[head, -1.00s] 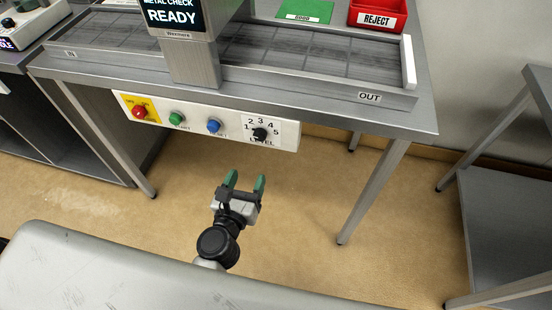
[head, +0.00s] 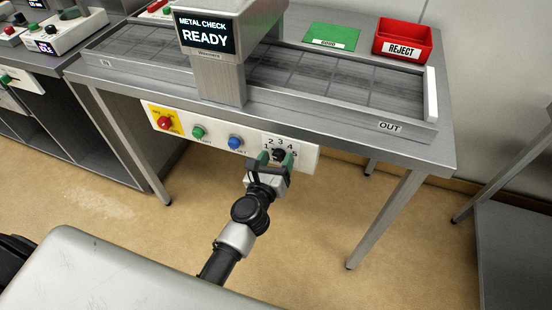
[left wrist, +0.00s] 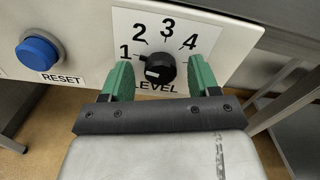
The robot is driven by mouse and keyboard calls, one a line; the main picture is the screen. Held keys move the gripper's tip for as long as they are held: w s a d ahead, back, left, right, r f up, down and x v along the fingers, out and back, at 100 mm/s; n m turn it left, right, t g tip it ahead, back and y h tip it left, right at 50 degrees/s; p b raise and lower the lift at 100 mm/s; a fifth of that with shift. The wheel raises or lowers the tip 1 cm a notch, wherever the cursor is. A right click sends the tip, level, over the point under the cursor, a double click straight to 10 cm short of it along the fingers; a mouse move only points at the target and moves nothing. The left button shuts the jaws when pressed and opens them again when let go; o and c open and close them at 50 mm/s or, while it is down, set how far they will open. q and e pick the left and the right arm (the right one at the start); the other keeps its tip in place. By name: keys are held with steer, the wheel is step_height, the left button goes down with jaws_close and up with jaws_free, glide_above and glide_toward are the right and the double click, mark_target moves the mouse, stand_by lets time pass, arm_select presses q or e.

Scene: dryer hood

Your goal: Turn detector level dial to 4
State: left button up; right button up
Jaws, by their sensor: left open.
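The black level dial (head: 278,154) is on the white control panel under the metal-check table's front edge. In the left wrist view the dial (left wrist: 160,67) shows large, with numbers 1 to 4 around it and a white mark on its lower left; which number it points to is hard to tell. The 5 is hidden there by the right-hand finger. My left gripper (head: 276,161) is open at the dial, its green fingers on either side with a visible gap. My right gripper is not in view.
On the same panel, left of the dial, are a blue reset button (head: 236,142), a green button (head: 198,132) and a red button (head: 165,122) on yellow. The table's overhanging front edge (head: 330,137) is just above. A red reject bin (head: 403,40) stands on top.

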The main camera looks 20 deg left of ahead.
arm_select(q)
steer(key=c, duration=0.9)
